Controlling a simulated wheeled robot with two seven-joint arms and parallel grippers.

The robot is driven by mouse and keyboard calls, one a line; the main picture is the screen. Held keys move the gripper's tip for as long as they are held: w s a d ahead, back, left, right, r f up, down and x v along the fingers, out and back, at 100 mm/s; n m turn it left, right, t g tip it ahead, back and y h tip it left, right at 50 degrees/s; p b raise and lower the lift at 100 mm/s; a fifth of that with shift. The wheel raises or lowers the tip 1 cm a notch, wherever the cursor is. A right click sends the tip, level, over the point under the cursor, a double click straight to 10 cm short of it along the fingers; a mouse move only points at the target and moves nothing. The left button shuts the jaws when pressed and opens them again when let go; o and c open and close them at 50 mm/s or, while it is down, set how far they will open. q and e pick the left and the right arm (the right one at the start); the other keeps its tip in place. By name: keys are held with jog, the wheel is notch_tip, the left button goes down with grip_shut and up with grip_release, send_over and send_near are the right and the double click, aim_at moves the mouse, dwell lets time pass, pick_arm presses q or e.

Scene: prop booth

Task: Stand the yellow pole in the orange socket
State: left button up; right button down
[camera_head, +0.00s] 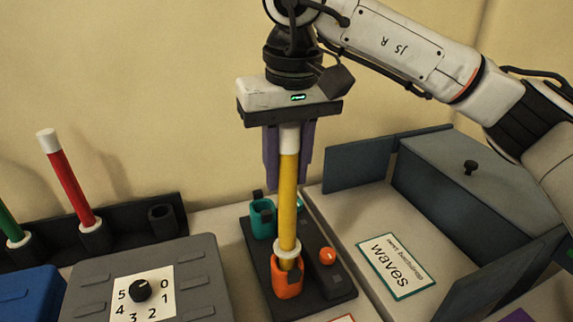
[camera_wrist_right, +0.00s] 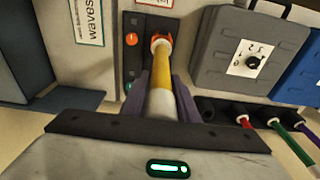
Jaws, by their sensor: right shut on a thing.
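The yellow pole (camera_head: 289,190) has a white top and a white collar near its foot. My right gripper (camera_head: 289,150), with purple fingers, is shut on its white upper part and holds it nearly upright. The orange socket (camera_head: 287,284) stands on a dark base plate. The pole's foot is at the socket's mouth, with a short yellow stretch between collar and rim; how deep the foot sits is hidden. The wrist view also shows the pole (camera_wrist_right: 161,75) running to the orange socket (camera_wrist_right: 157,40). My left gripper is out of view.
A teal socket (camera_head: 262,219) and an orange knob (camera_head: 327,256) share the base plate. Left are a grey dial box (camera_head: 195,265) and a rack with a red pole (camera_head: 68,180) and a green pole (camera_head: 9,225). Right is a blue-grey bin (camera_head: 480,190) beside a "waves" card (camera_head: 397,265).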

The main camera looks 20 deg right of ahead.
aim_at(290, 127)
jog(key=shift+f+b, duration=0.8)
jog(key=shift+f, duration=0.55)
jog(key=c, duration=1.3)
grip_release()
jog(key=r, duration=0.7)
jog(key=s+r, duration=0.1)
jog(key=r, duration=0.2)
jog(key=shift+s+r+p, duration=0.1)
jog(key=shift+r+p, duration=0.1)
jog(key=shift+p, duration=0.2)
jog(key=shift+s+f, duration=0.1)
